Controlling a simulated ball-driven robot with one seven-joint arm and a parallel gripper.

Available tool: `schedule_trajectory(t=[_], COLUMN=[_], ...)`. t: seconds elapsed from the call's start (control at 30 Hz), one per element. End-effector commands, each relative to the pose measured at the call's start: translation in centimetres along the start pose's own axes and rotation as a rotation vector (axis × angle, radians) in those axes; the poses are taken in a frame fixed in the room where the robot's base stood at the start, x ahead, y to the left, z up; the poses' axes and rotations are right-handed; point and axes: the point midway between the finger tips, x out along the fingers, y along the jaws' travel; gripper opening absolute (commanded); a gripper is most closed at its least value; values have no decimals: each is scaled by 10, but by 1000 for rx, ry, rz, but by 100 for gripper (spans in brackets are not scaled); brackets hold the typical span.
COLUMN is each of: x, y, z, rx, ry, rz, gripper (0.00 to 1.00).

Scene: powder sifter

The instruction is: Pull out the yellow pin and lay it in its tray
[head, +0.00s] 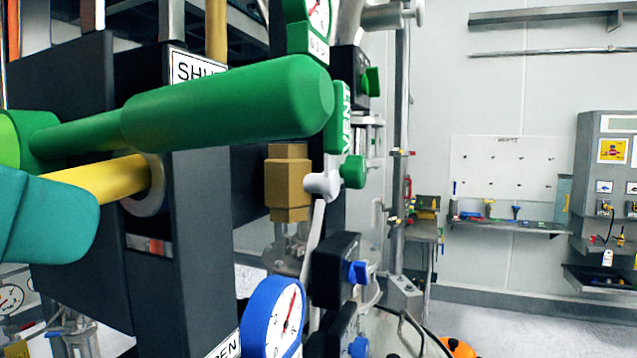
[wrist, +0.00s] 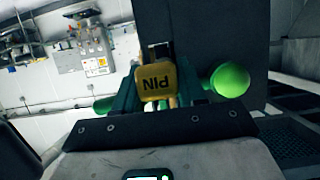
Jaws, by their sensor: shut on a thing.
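The yellow pin (head: 108,180) shows in the head view as a round rod. Its right end enters a pale ring in the side of a dark block (head: 201,240). My gripper (wrist: 157,92) is shut on this head. In the head view one teal finger (head: 45,222) covers the pin's left end. How deep the pin sits in the block is hidden. I cannot make out the pin's tray in either view.
A thick green lever (head: 225,103) crosses just above the pin, close to my finger. A blue-rimmed gauge (head: 270,320) and a brown block (head: 288,182) stand right of the dark block. A wall shelf (head: 508,228) and grey cabinet (head: 606,150) are far right.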

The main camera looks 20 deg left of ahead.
Motion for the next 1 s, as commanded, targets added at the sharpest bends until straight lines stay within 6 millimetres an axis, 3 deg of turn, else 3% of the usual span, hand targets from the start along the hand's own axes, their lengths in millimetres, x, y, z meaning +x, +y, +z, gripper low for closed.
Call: schedule_trajectory(t=[1.0], x=[-19], y=[0], z=[7], rx=[0], ry=[1], rz=[0], gripper=[7])
